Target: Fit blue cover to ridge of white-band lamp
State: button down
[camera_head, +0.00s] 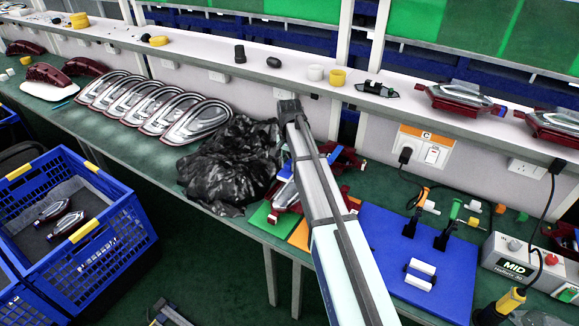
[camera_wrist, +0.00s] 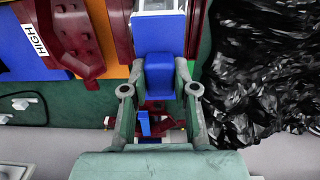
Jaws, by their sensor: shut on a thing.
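In the wrist view my gripper (camera_wrist: 160,65) is shut on a small blue cover (camera_wrist: 160,84), with one finger on each side of it. Just beyond the held cover is a blue block with a white, glassy top (camera_wrist: 158,32), flanked by dark red lamp parts (camera_wrist: 119,25). I cannot tell whether the cover touches it. No white band can be made out clearly. In the head view dark red lamp parts (camera_head: 345,158) lie on the bench behind my arm. My arm hides the gripper and the held cover there.
Black crumpled plastic (camera_head: 232,165) lies close to the left of the work spot. A blue board (camera_head: 385,265) with tools lies right. Silver lamp housings (camera_head: 150,103) line the bench at left. A shelf (camera_head: 215,45) runs behind. Blue crates (camera_head: 75,235) stand at lower left.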

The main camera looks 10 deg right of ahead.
jog(key=shift+s+d+r, duration=0.2)
jog(key=shift+s+d, duration=0.1)
jog(key=shift+d, duration=0.05)
jog(key=shift+a+f, duration=0.1)
jog(key=b, duration=0.2)
send_over(291, 186)
jog(key=shift+f, duration=2.8)
jog(key=shift+f, duration=0.2)
jog(key=shift+f+b, duration=0.4)
jog(key=shift+f, duration=0.8)
